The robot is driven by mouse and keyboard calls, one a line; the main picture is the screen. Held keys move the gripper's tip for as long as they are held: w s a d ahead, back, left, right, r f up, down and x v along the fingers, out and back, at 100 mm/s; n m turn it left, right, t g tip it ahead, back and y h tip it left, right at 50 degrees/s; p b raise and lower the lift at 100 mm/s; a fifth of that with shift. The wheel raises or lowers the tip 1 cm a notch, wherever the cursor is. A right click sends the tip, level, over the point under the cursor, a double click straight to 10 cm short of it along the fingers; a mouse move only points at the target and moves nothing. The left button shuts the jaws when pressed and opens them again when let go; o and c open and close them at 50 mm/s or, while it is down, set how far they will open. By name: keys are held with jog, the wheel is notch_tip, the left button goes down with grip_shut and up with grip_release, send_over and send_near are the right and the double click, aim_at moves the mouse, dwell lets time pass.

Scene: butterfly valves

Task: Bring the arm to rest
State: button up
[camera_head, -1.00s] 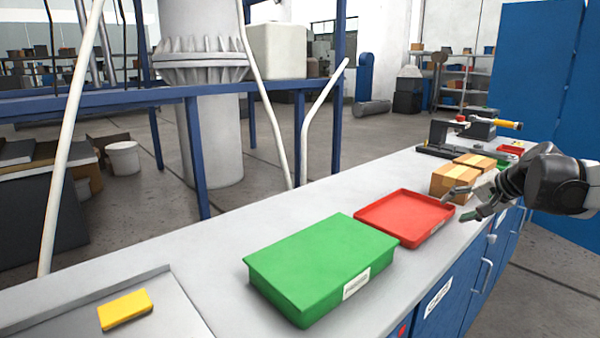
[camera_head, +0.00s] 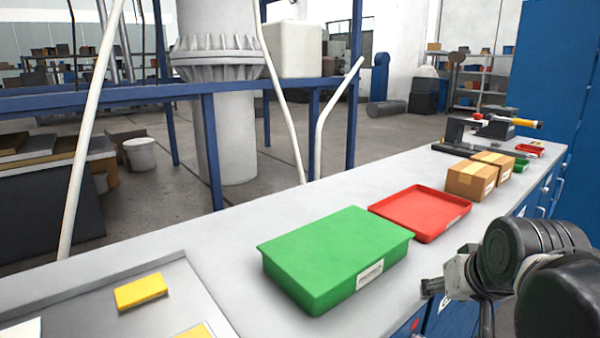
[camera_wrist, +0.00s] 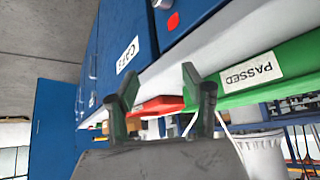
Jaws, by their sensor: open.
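My gripper (camera_wrist: 160,98) is open in the wrist view, its two dark fingers apart with nothing held between them. In the head view my gripper (camera_head: 432,287) shows only in part at the lower right, beside the bench's front edge. The green box (camera_head: 335,250) with a label lies on the bench to its left. The red tray (camera_head: 422,212) lies behind the green box. In the wrist view the red tray (camera_wrist: 158,106) appears beyond the fingers, and the green box (camera_wrist: 290,68) with its "PASSED" label is at the right.
Cardboard boxes (camera_head: 470,182) and a tool with a yellow handle (camera_head: 525,123) stand farther along the bench. A yellow block (camera_head: 140,291) lies in a grey tray (camera_head: 190,287) at the lower left. Blue cabinet fronts (camera_wrist: 115,45) line the bench. Open floor lies behind it.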

jog(key=s+a+f+n+y+b, duration=0.1)
jog(key=s+a+f+n, duration=0.1)
jog(key=s+a+f, duration=0.45)
notch_tip(320, 180, up, 14)
jog(key=d+p, duration=0.1)
jog(key=p, duration=1.3)
jog(key=shift+s, duration=0.2)
jog(key=shift+d, duration=0.1)
